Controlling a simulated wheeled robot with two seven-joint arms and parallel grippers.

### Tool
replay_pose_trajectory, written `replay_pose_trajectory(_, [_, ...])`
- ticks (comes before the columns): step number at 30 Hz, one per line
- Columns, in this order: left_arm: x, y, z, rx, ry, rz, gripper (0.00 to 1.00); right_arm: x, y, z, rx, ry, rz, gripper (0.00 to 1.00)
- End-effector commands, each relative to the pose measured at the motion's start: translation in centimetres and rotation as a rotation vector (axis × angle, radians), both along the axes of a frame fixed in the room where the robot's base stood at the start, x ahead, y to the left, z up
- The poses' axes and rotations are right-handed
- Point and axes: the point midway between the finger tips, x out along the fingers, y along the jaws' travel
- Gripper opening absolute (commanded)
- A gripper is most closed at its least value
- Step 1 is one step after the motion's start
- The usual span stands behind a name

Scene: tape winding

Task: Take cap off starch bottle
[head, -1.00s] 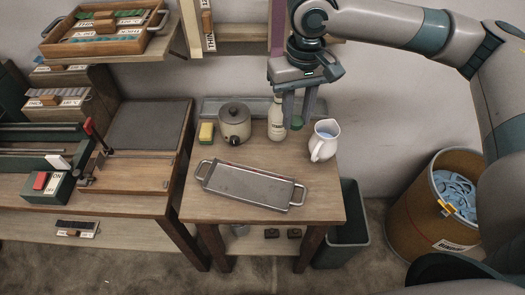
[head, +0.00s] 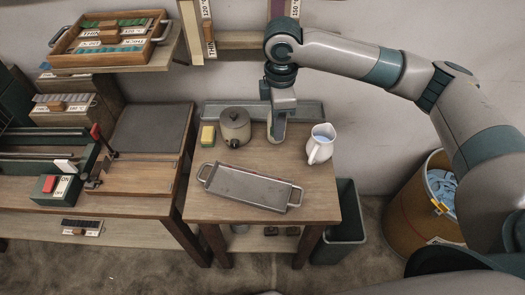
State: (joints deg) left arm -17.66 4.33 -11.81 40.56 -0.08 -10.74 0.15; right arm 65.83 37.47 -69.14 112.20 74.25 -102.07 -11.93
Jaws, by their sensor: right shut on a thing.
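The white starch bottle (head: 269,128) stands at the back of the small wooden table, in front of the grey tray. It is almost wholly hidden behind my right gripper, and its cap cannot be made out. My right gripper (head: 276,136) points down at the bottle, its fingers closed on it. Whether the fingertips hold the cap or the body is too hidden to tell. My left gripper is out of view.
A lidded pot (head: 235,128) and a yellow sponge (head: 207,135) stand left of the bottle. A white jug (head: 320,146) stands close on the right. A metal tray (head: 247,187) with handles lies in front. A bin (head: 346,225) stands beside the table.

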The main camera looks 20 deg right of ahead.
Motion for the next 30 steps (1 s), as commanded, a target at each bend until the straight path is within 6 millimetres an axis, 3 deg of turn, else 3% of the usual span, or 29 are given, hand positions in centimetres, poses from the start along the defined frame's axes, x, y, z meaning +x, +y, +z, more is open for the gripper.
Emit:
replay_pose_trajectory(21, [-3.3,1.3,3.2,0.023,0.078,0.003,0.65,0.6,1.0,-5.1,0.004,0.003,1.146,0.0])
replay_pose_trajectory(30, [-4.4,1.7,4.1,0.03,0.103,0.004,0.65,0.2,1.0,-7.2,0.003,0.0,1.52,0.0])
